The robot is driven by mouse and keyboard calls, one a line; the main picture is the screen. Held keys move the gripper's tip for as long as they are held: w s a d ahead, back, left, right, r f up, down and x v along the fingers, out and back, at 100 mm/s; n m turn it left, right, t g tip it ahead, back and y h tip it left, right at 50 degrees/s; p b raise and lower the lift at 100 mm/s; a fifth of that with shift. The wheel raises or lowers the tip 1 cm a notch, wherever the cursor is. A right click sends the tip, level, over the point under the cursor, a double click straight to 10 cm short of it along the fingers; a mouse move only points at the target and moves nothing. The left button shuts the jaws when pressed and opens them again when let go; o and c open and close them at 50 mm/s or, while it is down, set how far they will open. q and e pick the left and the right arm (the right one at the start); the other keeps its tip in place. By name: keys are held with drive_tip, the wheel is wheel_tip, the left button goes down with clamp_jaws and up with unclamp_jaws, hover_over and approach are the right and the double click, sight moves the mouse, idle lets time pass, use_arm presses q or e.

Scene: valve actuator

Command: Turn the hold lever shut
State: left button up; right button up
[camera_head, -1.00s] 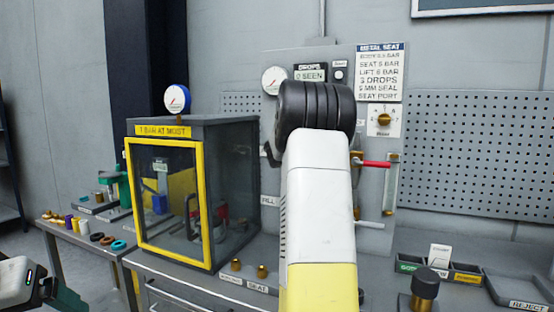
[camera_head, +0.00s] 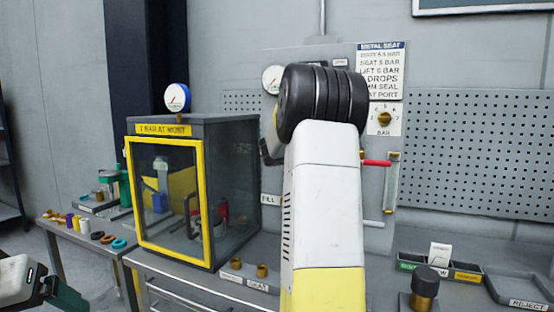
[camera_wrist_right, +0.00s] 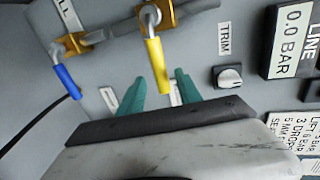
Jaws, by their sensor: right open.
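In the right wrist view a yellow lever handle (camera_wrist_right: 157,66) hangs from a brass valve on the grey panel; no hold label is readable on it. My right gripper (camera_wrist_right: 161,79) is open, with one teal finger on each side of the yellow handle. I cannot tell whether either finger touches it. A blue lever (camera_wrist_right: 67,81) is at the left, by a partly cut-off label. In the head view my right arm hides the yellow and blue levers. A red lever (camera_head: 376,163) shows right of the arm. My left gripper (camera_head: 66,299) is partly visible at the lower left.
A trim knob (camera_wrist_right: 229,77) and a line pressure display reading 0.0 bar (camera_wrist_right: 292,40) are right of the gripper. A yellow-framed test box (camera_head: 238,190) stands left of my right arm. Small bins (camera_head: 467,277) and a brass-and-black part (camera_head: 424,289) are at the right.

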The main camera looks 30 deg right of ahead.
drive_tip(key=shift+v, duration=2)
